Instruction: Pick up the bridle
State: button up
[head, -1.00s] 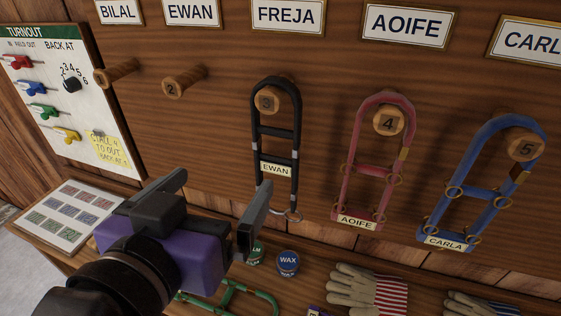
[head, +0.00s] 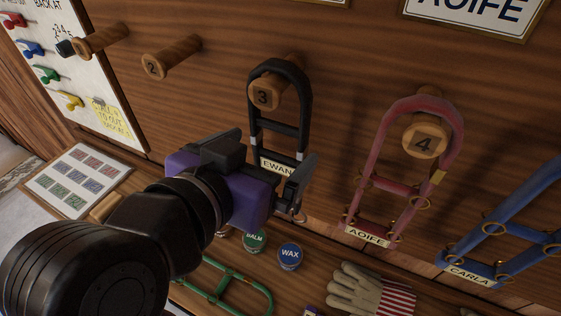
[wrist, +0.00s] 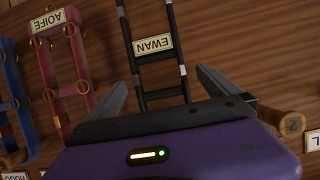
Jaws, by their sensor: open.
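A black bridle (head: 283,130) with an "EWAN" tag hangs on peg 3. A red bridle (head: 384,190) tagged "AOIFE" hangs on peg 4, and a blue bridle (head: 515,225) tagged "CARLA" hangs to its right. A green bridle (head: 225,285) lies on the shelf below. My gripper (head: 270,158) is open and empty in front of the lower part of the black bridle, hiding some of it. In the wrist view, upside down, the black bridle (wrist: 158,70) runs between my two spread fingers. I cannot tell how far they are from it.
Peg 2 (head: 170,58) and the peg to its left (head: 100,40) are bare. The shelf holds a balm tin (head: 254,241), a wax tin (head: 290,256) and striped gloves (head: 370,290). A turnout board (head: 75,75) hangs at the left.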

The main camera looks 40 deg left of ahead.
aim_at(279, 155)
jog(key=shift+p+x, duration=0.35)
jog(key=shift+x, duration=1.9)
jog(key=shift+s+f, duration=0.1)
jog(key=shift+f, duration=0.1)
jog(key=shift+r, duration=0.1)
jog(key=c, duration=2.1)
